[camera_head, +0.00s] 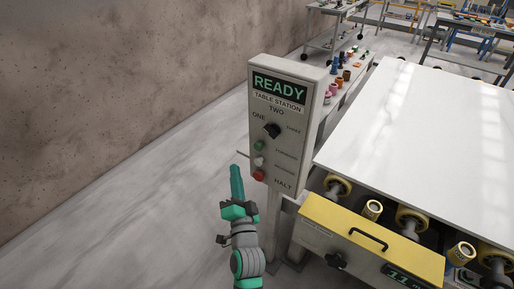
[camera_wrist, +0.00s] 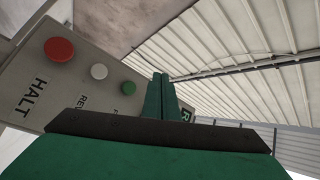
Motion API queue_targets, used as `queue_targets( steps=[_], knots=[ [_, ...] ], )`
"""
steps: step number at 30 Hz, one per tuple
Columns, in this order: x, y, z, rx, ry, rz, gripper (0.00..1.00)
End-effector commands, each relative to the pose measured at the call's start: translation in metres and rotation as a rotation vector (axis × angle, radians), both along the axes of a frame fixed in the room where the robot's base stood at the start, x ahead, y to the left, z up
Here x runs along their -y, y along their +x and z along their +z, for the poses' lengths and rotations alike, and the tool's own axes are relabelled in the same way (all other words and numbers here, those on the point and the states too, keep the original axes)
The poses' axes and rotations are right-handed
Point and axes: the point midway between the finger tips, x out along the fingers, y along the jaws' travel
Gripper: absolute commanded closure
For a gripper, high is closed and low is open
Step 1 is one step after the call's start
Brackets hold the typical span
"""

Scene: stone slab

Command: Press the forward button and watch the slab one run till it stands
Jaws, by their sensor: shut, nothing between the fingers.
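The control panel (camera_head: 290,110) stands on a post and its display reads READY above "TABLE STATION". Below are a black selector knob (camera_head: 272,130) marked ONE and TWO, a green button (camera_head: 259,146), a white button (camera_head: 258,161) and a red HALT button (camera_head: 258,175). The wrist view also shows the red (camera_wrist: 59,49), white (camera_wrist: 98,71) and green (camera_wrist: 128,87) buttons. My gripper (camera_head: 236,168) is shut and empty, upright just left of the panel's lower half. Its fingertips (camera_wrist: 161,78) appear near the green button; contact cannot be told. The white slab (camera_head: 415,130) lies flat on the roller table.
A yellow-topped box (camera_head: 370,236) with a handle and a small display sits at the table's front, beside rollers (camera_head: 412,219). A bench with small coloured items (camera_head: 345,75) stands behind the panel. A bare wall (camera_head: 120,90) is at left; the floor between is clear.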

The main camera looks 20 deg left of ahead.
Motion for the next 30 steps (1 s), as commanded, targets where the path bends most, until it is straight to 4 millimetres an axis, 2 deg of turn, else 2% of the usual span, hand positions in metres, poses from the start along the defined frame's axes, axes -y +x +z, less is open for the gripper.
queue_targets(
  steps=[5, 21, 30],
  knots=[
    [0.003, 0.009, 0.000, 0.000, 0.000, -0.001, 1.00],
    [0.026, 0.069, 0.000, -0.001, 0.000, -0.003, 1.00],
    [0.031, 0.082, 0.000, 0.000, 0.000, -0.002, 1.00]
  ],
)
